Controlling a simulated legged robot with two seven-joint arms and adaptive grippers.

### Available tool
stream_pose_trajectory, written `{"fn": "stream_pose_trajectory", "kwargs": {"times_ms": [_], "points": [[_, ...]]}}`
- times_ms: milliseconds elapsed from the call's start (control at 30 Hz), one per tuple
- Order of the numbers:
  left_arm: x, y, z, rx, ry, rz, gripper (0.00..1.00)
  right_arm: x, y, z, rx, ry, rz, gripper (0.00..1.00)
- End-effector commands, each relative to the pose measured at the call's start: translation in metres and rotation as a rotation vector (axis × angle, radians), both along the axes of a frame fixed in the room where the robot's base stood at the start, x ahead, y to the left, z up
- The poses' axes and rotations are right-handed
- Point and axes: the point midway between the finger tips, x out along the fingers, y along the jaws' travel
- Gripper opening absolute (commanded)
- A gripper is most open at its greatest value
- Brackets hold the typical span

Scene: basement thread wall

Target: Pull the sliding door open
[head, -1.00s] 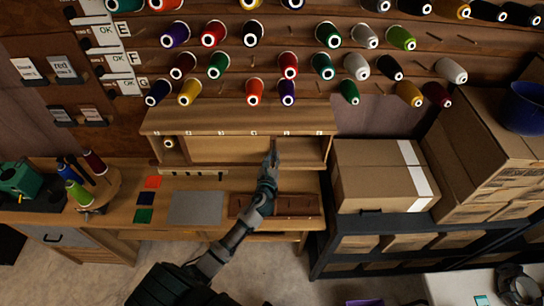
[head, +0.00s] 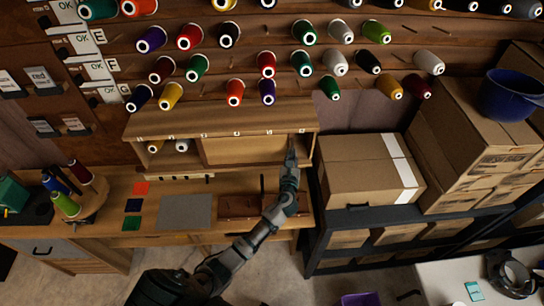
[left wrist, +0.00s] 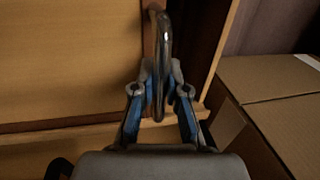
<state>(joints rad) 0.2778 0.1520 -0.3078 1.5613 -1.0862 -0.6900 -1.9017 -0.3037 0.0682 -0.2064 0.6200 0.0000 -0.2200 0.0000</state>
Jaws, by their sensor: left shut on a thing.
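The sliding door (head: 243,150) is a light wooden panel in the low wooden cabinet (head: 225,122) under the thread wall. It stands toward the cabinet's right side, with the left part open and spools (head: 182,146) showing inside. My left gripper (head: 291,154) is at the door's right end. In the left wrist view, the gripper (left wrist: 160,92) is shut on the dark curved door handle (left wrist: 164,38), with a finger on each side. The door panel (left wrist: 70,60) fills the left of that view. My right gripper is not in view.
Cardboard boxes (head: 365,170) stand on a dark rack just right of the cabinet. A workbench (head: 105,187) below holds a grey mat (head: 184,212), coloured squares and a spool stand at left. Thread spools stick out above the cabinet.

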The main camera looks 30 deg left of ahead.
Motion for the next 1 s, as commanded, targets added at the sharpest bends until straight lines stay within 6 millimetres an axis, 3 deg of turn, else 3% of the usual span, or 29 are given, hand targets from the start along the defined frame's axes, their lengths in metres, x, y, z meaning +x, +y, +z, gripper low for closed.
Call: {"fn": "stream_pose_trajectory", "kwargs": {"times_ms": [100,333,667,700,800,1000], "points": [[0.011,-0.019,0.007,0.001,-0.014,-0.007,0.00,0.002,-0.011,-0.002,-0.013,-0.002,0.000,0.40],[0.019,-0.030,0.006,-0.003,-0.015,-0.006,0.00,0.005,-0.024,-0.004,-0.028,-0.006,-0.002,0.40],[0.021,-0.032,0.007,-0.003,-0.016,-0.005,0.00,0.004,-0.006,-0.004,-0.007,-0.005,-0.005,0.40],[0.021,-0.032,0.008,-0.002,-0.016,-0.005,0.17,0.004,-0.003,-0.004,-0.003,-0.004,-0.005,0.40],[0.022,-0.033,0.006,-0.002,-0.012,-0.004,0.39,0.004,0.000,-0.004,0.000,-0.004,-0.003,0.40],[0.023,-0.030,0.002,-0.003,-0.005,-0.002,0.39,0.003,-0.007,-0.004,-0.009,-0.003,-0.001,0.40]]}}
